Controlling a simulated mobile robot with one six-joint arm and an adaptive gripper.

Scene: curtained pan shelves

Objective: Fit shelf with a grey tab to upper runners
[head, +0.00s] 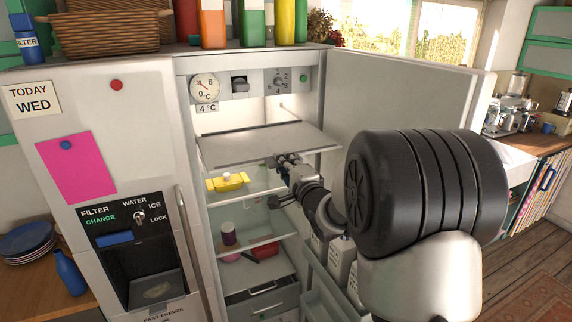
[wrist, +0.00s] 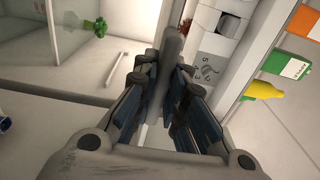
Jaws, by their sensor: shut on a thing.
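My gripper (head: 286,160) is shut on the front edge of a flat pale grey shelf (head: 258,143). The shelf lies roughly level in the upper part of the open fridge, above a glass shelf. In the wrist view my gripper (wrist: 155,85) has the shelf (wrist: 174,45) nearly edge-on between its fingers. I cannot make out a grey tab on it. A short pale bar on the inner wall (wrist: 125,55) shows in the wrist view and may be a runner. Whether the shelf's sides touch any runners cannot be told.
Below, a glass shelf (head: 258,184) bears a yellow butter dish (head: 229,181); a purple jar (head: 228,233) stands lower. The dial panel (head: 243,85) is above the shelf. The open fridge door (head: 400,90) stands at right. Bottles and a basket (head: 110,30) stand on top.

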